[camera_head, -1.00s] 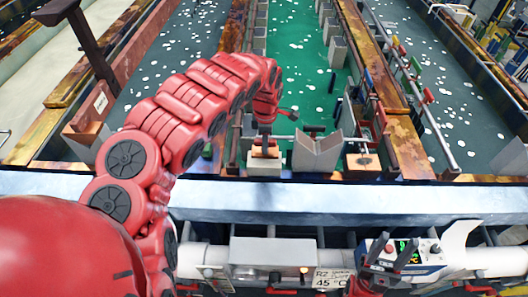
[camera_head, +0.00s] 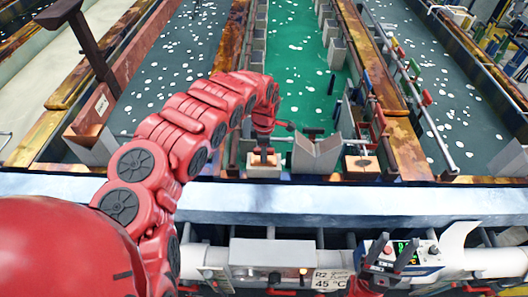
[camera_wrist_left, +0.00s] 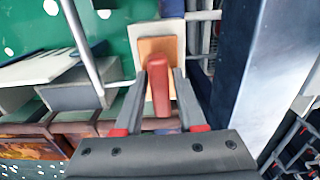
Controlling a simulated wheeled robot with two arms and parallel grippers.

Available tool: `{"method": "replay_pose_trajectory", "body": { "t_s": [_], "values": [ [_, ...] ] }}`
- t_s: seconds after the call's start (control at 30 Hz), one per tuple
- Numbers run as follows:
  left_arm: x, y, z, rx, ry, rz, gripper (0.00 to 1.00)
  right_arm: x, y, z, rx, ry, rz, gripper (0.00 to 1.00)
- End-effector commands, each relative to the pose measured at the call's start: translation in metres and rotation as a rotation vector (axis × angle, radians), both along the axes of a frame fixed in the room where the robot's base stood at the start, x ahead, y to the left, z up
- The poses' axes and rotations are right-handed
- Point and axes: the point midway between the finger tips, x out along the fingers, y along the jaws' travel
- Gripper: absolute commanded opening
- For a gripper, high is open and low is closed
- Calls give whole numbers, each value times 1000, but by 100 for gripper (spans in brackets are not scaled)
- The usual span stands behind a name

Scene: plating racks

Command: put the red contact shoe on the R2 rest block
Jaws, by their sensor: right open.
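The red contact shoe (camera_wrist_left: 159,88) shows in the left wrist view as a red bar-shaped handle above an orange-brown plate (camera_wrist_left: 160,46). My left gripper (camera_wrist_left: 162,72) has a finger on each side of the handle and is shut on it. Below the plate is a pale rest block (camera_wrist_left: 171,29). In the head view my left gripper (camera_head: 264,146) points down over the pale block (camera_head: 264,171), with the plate at its top; whether they touch is unclear. My right gripper (camera_head: 392,256) is open and empty at the lower right, by the R2 panel.
A grey V-shaped cradle (camera_head: 316,155) stands just right of the block. Another pale block (camera_head: 360,166) with an orange-brown top stands beyond it. The "R2 45 °C" label (camera_head: 331,281) is on the front panel. A green tank (camera_head: 297,60) lies behind.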

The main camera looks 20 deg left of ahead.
Motion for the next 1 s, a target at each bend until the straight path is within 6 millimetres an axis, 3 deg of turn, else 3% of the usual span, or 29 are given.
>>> {"method": "replay_pose_trajectory", "body": {
  "t_s": [0.07, 0.43, 0.57, 0.73, 1.0],
  "values": [
    [0, 0, 0, 0, 0, 0, 55, 0, 0, 0, 0, 0, 0, 50],
    [-1, 0, 5, -1, 2, 0, 55, 0, 0, 5, 0, 0, 0, 50],
    [0, 0, 11, 2, 1, -1, 55, 0, 0, -3, 0, 0, 0, 50],
    [0, 1, 29, 2, 0, 2, 55, 0, 0, -10, 0, 0, 0, 50],
    [1, 1, 81, -1, -4, 1, 55, 0, 0, 7, 0, 0, 0, 50]
  ]
}}
